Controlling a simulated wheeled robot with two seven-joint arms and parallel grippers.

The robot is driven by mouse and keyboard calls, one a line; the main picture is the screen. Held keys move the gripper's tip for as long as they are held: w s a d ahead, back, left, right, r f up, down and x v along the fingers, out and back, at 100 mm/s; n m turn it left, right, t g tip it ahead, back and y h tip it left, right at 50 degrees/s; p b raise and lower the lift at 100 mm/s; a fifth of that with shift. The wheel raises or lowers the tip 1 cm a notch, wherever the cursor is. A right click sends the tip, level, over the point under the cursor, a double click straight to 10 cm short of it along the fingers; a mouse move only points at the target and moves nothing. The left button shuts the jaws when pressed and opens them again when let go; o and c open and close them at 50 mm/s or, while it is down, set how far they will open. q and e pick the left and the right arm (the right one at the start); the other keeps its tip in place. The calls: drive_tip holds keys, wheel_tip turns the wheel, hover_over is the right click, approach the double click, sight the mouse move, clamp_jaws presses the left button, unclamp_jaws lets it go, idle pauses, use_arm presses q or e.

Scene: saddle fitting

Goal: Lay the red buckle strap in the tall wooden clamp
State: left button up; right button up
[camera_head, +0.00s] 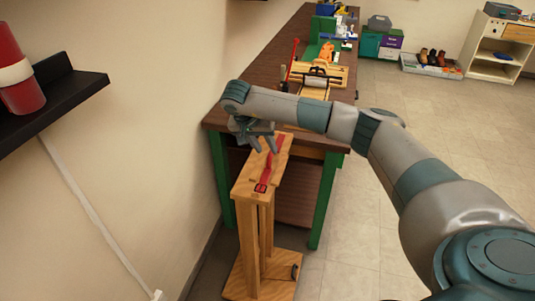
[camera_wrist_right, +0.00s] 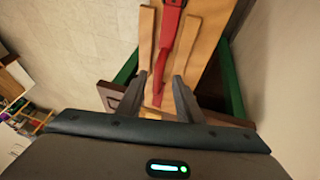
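The tall wooden clamp (camera_head: 246,186) stands upright on the floor in front of the bench. The red buckle strap (camera_head: 268,171) lies lengthwise along its top, with its buckle end toward me. In the right wrist view the strap (camera_wrist_right: 168,40) runs between the two wooden jaws (camera_wrist_right: 147,35) of the clamp. My right gripper (camera_head: 263,144) is over the far part of the clamp top, pointing down. In the right wrist view its fingers (camera_wrist_right: 160,97) are spread, with the strap visible between them and not gripped. My left gripper is not in view.
A long brown workbench (camera_head: 262,65) with green legs stands behind the clamp, holding tools and wooden fixtures. A black wall shelf (camera_head: 62,97) with a red roll (camera_head: 18,80) is at the left. Open floor (camera_head: 460,140) lies to the right.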

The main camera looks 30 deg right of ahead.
drive_tip(key=b+v, duration=0.3)
drive_tip(key=v, duration=0.5)
drive_tip(key=shift+s+a, duration=0.1)
idle(0.5)
